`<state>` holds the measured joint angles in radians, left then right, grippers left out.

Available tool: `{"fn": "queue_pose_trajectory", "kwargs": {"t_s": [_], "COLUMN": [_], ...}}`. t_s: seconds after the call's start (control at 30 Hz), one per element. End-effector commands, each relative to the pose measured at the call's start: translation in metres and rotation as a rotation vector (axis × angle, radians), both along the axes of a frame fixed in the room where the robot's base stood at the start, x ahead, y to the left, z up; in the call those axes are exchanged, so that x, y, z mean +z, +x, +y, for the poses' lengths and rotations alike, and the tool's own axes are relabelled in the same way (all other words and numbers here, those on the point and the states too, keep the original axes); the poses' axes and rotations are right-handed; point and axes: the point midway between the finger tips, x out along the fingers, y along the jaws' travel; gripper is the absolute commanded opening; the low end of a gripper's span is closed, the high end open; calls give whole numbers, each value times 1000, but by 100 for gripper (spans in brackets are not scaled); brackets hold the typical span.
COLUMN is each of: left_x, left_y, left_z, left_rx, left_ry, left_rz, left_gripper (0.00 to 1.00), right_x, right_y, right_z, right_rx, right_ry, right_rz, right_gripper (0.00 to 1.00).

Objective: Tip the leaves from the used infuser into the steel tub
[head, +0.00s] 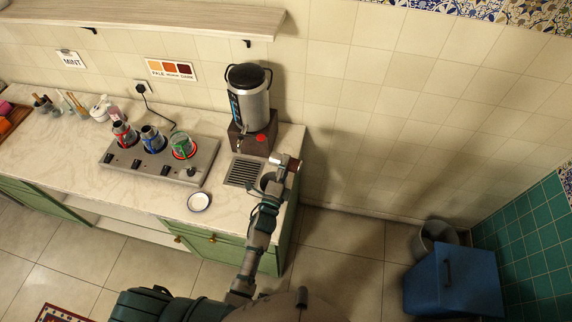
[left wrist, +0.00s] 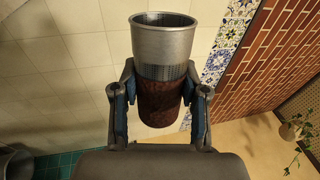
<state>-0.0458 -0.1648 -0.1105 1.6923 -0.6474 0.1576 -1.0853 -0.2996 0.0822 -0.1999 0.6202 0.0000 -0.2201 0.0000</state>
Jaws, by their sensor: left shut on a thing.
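My left gripper (head: 286,166) is shut on the infuser (left wrist: 165,42), a steel cylinder with a brown lower band. In the left wrist view my left gripper (left wrist: 160,75) has one finger on each side of it. The infuser's round rim faces the camera; I cannot tell whether leaves are inside. In the head view it is held above the counter's right end, beside the drain grille. A grey round tub (head: 436,238) stands on the floor at right, partly hidden by a blue box, far from the gripper. My right gripper is not in view.
The blue lidded box (head: 455,283) stands before the tub. On the counter (head: 60,155) are the urn (head: 249,95), a grey unit (head: 160,172) holding several colored-ringed vessels, and a small white dish (head: 199,201). Open floor (head: 340,255) lies between counter and tub.

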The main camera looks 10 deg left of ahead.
Motion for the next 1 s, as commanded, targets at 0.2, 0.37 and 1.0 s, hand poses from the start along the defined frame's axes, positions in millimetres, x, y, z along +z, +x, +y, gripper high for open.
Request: {"fn": "queue_pose_trajectory", "kwargs": {"t_s": [0.2,0.37,1.0], "left_x": [6,11,23], "left_y": [0,0,0], "left_z": [1,1,0], "left_rx": [-1,-4,-1], "left_ry": [201,618,1525], "left_rz": [-40,-125,-301], "left_gripper": [9,9,9], "right_x": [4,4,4], "right_y": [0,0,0], "right_z": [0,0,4], "right_rx": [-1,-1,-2], "right_ry": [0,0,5], "right_rz": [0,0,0], "right_gripper": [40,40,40]}}
